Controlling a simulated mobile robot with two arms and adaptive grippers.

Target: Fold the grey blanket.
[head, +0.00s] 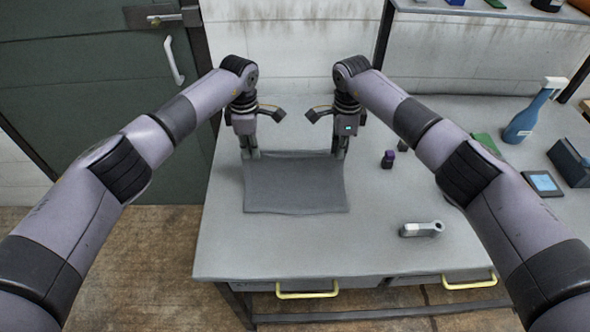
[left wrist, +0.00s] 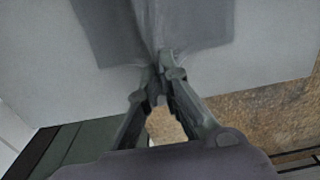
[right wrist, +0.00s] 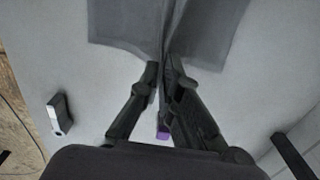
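The grey blanket (head: 295,187) lies on the grey table, roughly rectangular, with its near edge flat on the tabletop. My left gripper (head: 251,155) is at its far left corner and my right gripper (head: 339,152) at its far right corner. In the left wrist view, the left fingertips (left wrist: 160,68) are close together on the blanket's edge, and the cloth (left wrist: 190,25) is creased between them. In the right wrist view, the right fingertips (right wrist: 165,75) pinch a raised ridge of the blanket (right wrist: 125,22). The far edge is partly hidden behind the grippers.
On the table (head: 230,245), a small purple-topped item (head: 388,158) and a grey-white device (head: 421,229) lie right of the blanket. The tabletop in front of the blanket is clear.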

